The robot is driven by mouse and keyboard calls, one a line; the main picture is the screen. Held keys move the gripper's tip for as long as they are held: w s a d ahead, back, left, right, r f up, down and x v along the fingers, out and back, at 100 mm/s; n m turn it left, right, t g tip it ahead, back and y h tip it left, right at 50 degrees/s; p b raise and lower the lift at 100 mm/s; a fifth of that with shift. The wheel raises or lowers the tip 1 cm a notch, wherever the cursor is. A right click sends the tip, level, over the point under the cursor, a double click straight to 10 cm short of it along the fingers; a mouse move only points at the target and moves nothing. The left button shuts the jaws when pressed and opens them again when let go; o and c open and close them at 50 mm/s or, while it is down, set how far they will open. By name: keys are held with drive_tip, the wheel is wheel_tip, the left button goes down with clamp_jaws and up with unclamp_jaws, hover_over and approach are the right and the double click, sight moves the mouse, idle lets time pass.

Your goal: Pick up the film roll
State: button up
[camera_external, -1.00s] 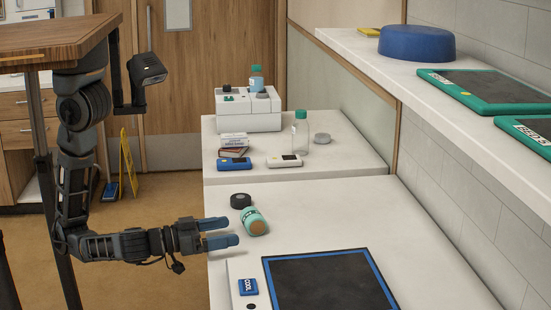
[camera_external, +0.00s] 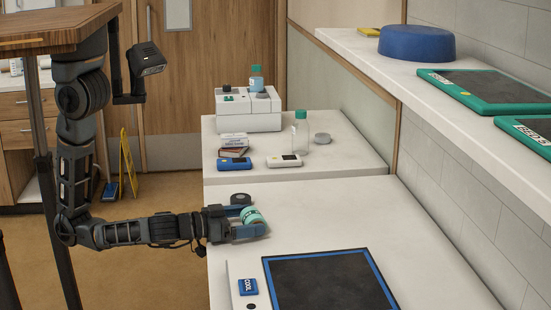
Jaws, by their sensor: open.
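The film roll (camera_external: 251,217), teal with a pale band, lies on the white counter (camera_external: 330,215) near its left edge. My gripper (camera_external: 256,220) reaches over that edge from the left, low over the counter. Its blue fingers are open, one on the far side of the film roll and one on the near side. The near finger hides the roll's lower part. I cannot tell whether either finger touches it.
A dark round roll (camera_external: 241,199) sits just behind the far finger. A blue-edged black mat (camera_external: 330,281) and a blue COOL pack (camera_external: 248,287) lie nearer the camera. The counter to the right is clear.

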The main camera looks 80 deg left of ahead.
drive_tip(key=shift+c, duration=0.4)
drive_tip(key=c, duration=0.9)
drive_tip(key=shift+c, duration=0.2)
